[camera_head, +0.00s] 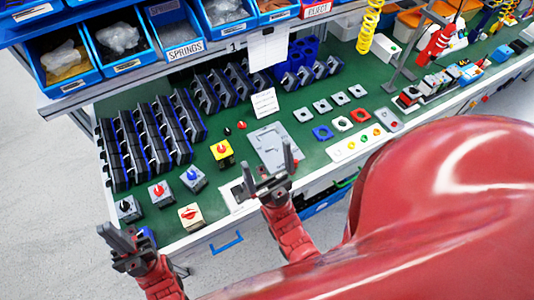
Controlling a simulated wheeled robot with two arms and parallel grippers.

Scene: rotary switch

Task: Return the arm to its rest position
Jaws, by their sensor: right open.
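My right gripper (267,164) is open and empty above the front edge of the green bench, its two dark fingers apart. My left gripper (122,241) hangs lower left, in front of the bench; its finger gap is not clear. Rotary switches stand on the bench: a yellow one with a red knob (222,153), a grey one with a red knob (160,193), a grey one with a blue knob (193,179), a grey one with a black knob (128,209) and a cream one with a red knob (190,216). Neither gripper appears to touch a switch.
A grey plate (270,146) lies behind my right gripper. Rows of dark racks (150,140) fill the left of the bench. Blue bins (122,45) sit on a shelf above. Square plates and a white button panel (362,144) lie right. Open floor (45,190) is at left.

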